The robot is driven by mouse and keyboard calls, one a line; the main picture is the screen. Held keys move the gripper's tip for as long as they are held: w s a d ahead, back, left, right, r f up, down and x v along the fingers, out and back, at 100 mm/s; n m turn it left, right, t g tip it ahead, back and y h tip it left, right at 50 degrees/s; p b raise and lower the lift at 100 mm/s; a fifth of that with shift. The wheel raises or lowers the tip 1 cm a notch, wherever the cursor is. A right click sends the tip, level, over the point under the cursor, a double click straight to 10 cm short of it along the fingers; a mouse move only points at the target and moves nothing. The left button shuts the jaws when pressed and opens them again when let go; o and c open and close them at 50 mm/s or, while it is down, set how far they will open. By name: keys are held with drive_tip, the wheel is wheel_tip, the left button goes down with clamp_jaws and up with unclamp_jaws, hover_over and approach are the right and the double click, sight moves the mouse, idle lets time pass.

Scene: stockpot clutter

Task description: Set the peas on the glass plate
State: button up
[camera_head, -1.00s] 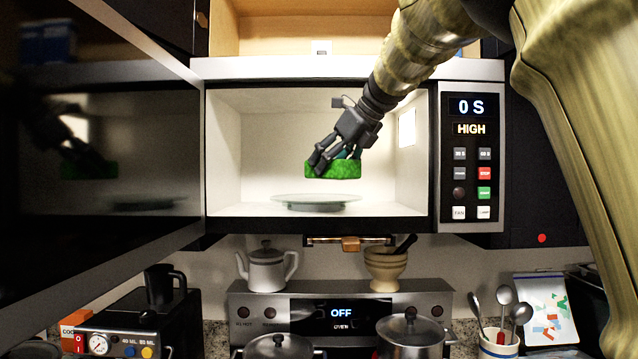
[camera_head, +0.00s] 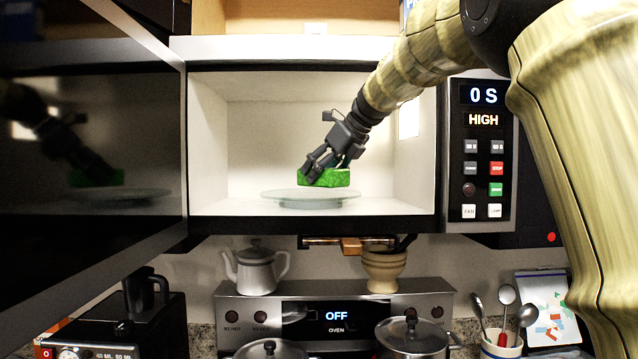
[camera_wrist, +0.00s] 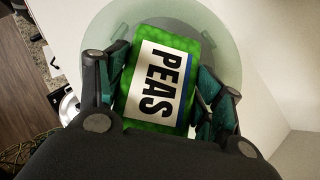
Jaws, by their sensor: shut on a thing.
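The peas are a green box (camera_head: 330,178) with a white label reading PEAS. My gripper (camera_head: 322,168) is shut on the peas inside the open microwave (camera_head: 312,130). The peas are just above the glass plate (camera_head: 310,198); whether they touch it I cannot tell. In the wrist view the peas (camera_wrist: 160,80) lie between the two fingers, with the round glass plate (camera_wrist: 222,35) behind and beneath them. The plate sits on the microwave floor.
The microwave door (camera_head: 90,140) stands open at the left. The control panel (camera_head: 481,150) is at the right. Below are a white teapot (camera_head: 256,268), a mortar (camera_head: 384,268) and lidded pots (camera_head: 411,336) on the stove.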

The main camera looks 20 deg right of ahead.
wheel_tip(320, 180, down, 2)
drive_tip(key=shift+f+b, duration=0.1)
drive_tip(key=shift+b, duration=0.35)
drive_tip(key=shift+s, duration=0.15)
drive_tip(key=o, duration=1.4)
